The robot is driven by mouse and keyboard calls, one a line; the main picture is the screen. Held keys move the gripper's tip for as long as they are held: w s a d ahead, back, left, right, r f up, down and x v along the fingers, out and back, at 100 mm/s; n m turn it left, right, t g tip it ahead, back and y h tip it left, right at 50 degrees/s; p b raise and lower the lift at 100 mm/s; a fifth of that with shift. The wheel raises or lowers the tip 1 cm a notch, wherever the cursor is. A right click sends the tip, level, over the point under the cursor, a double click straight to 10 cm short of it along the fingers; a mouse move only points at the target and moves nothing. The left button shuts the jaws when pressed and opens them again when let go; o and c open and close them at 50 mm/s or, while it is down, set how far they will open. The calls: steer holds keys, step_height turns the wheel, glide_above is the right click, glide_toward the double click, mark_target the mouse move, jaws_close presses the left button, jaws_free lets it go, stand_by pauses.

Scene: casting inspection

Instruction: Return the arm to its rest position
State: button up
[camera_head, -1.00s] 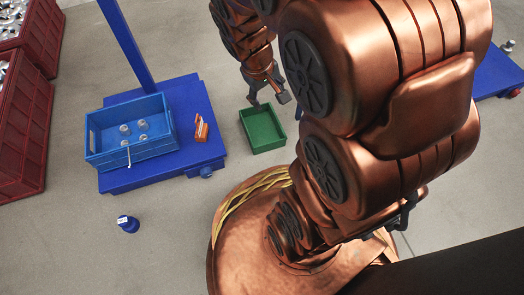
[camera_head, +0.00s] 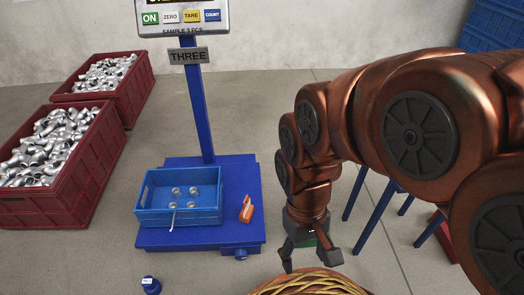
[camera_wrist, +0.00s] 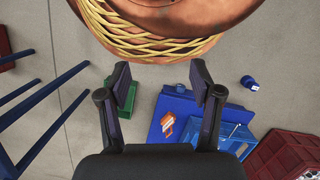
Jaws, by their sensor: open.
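My arm is bent at the right of the head view, with its copper links reaching in from the right edge. My gripper (camera_head: 310,260) hangs below the wrist, pointing down, just right of the blue scale platform (camera_head: 160,238). Its two fingers are spread with nothing between them. In the wrist view my gripper (camera_wrist: 160,75) also shows open and empty, above the floor and near my copper base. The green tray (camera_wrist: 124,104) lies beyond the left finger there; in the head view it is mostly hidden behind my gripper.
The blue crate (camera_head: 150,216) with several metal parts and an orange item (camera_head: 246,209) sit on the scale. Two red crates of castings (camera_head: 75,200) (camera_head: 137,109) stand left. A blue object (camera_head: 151,285) lies on the floor. Blue legs (camera_head: 368,205) stand right.

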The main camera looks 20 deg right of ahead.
steer(key=w+a+r+n+t+y+p, duration=0.1)
steer(key=w+a+r+p, duration=0.15)
steer(key=r+p, duration=1.5)
steer(key=w+a+r+t+p, duration=0.15)
steer(key=w+r+p, duration=0.25)
steer(key=r+p, duration=1.4)
steer(key=s+d+r+g+p, duration=0.1)
steer(key=s+d+r+p, duration=0.1)
steer(key=s+r+p, duration=0.2)
steer(key=s+d+r+m+h+p, duration=0.1)
steer(key=s+r+p, duration=0.3)
steer(key=r+p, duration=0.5)
step_height(320, 180, up, 3)
steer(key=shift+s+d+r+g, duration=0.15)
steer(key=shift+s+d+g, duration=0.15)
steer(key=shift+d, duration=0.3)
